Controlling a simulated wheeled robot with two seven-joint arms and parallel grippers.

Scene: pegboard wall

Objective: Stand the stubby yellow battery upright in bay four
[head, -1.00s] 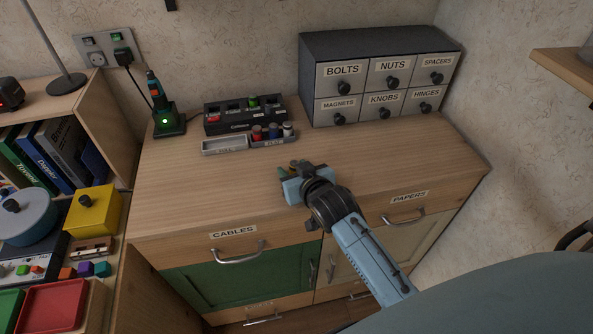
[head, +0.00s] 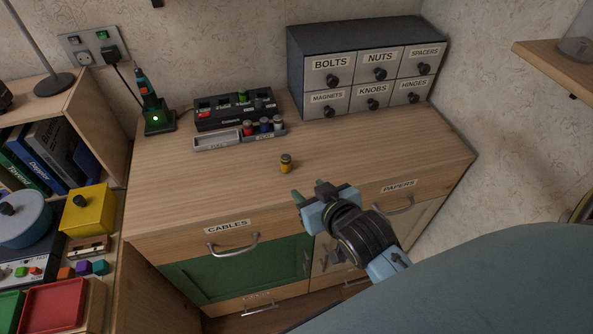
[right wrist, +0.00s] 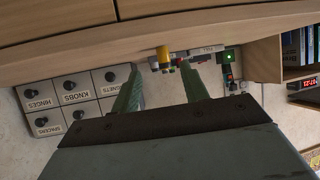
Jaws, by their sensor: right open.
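The stubby yellow battery (head: 286,163) stands upright on the bare cabinet top, in front of the trays. It also shows in the right wrist view (right wrist: 163,54), between the fingertips in the picture and beyond them. My right gripper (head: 309,190) is open and empty, near the cabinet's front edge and apart from the battery. Its two green fingers show in the right wrist view (right wrist: 162,68). The black charger (head: 232,124) with a row of bays stands at the back; a green battery (head: 242,97) is in one bay. The rightmost bay looks empty. My left gripper is out of view.
A grey tray (head: 217,141) in front of the charger has an empty left part; its right part holds red, blue and white batteries (head: 264,126). A soldering-iron-like tool (head: 154,107) stands left. A drawer unit (head: 296,64) stands back right. The wooden top (head: 220,180) is mostly clear.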

